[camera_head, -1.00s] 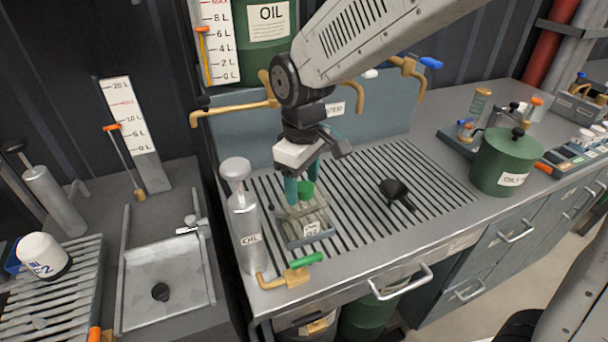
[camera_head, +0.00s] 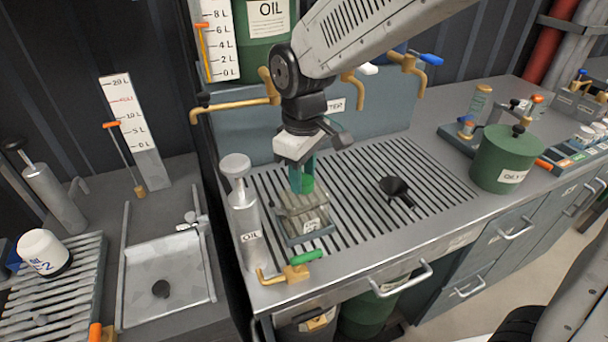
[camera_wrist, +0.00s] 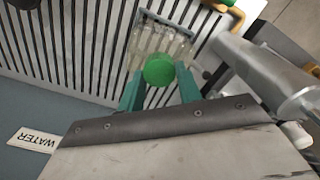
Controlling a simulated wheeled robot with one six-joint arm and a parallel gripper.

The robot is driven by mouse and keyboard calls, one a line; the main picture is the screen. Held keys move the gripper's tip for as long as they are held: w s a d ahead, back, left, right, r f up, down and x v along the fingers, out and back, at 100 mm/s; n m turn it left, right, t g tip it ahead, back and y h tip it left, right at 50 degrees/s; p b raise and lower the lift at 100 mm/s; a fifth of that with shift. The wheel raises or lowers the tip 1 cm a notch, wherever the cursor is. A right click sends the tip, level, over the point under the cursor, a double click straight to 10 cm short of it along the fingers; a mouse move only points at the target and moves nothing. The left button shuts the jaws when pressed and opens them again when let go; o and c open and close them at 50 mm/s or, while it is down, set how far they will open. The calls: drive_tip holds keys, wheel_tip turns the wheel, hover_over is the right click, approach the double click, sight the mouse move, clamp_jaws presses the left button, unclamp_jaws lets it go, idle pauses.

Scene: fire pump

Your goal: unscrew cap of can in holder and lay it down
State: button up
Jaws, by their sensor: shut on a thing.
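A clear can (camera_head: 304,212) with a label stands upright in a holder (camera_head: 308,236) on the slatted drain top. Its round green cap (camera_wrist: 159,71) sits between the two teal fingers of my gripper (camera_wrist: 160,88) in the wrist view. In the head view the cap (camera_head: 307,184) shows just at the fingertips, above the can. My gripper (camera_head: 303,180) points down and is shut on the cap. The cap appears to be at the can's top; I cannot tell whether it is still threaded.
A grey oil pump can (camera_head: 243,225) stands close left of the holder. A brass tap with green handle (camera_head: 295,268) is in front. A black funnel (camera_head: 395,189) lies to the right, with free slats around it. A green pot (camera_head: 504,160) stands further right.

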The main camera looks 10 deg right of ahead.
drive_tip(key=shift+r, duration=1)
drive_tip(key=shift+r, duration=0.15)
drive_tip(key=shift+r, duration=1.9)
